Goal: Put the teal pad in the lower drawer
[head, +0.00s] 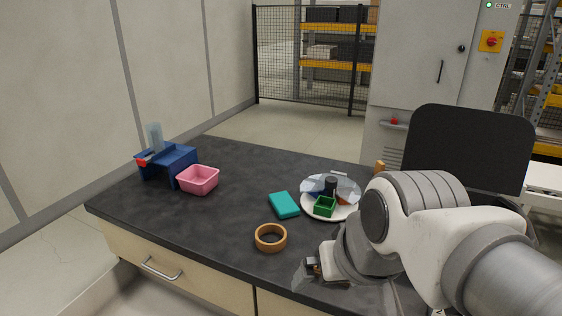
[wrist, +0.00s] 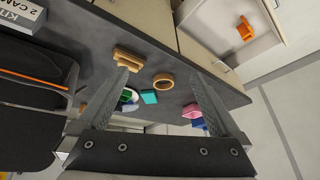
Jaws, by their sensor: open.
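The teal pad (head: 284,205) lies flat on the dark worktop, between the tan ring and the white round plate. It also shows in the wrist view (wrist: 149,97), between my fingers in the picture but well beyond them. My gripper (head: 313,268) is over the front of the worktop, to the right of the tan ring and apart from the pad. In the wrist view my gripper (wrist: 161,75) is open with nothing between its fingers. A pale open drawer (wrist: 262,45) shows at the upper right of the wrist view, with an orange object (wrist: 245,29) inside.
The tan ring (head: 271,238) lies in front of the pad. The plate (head: 347,212) carries a green box (head: 325,206) and a clear cover. A pink bin (head: 198,180) and a blue stand (head: 168,162) are at the left. A closed drawer front (head: 190,279) has a metal handle.

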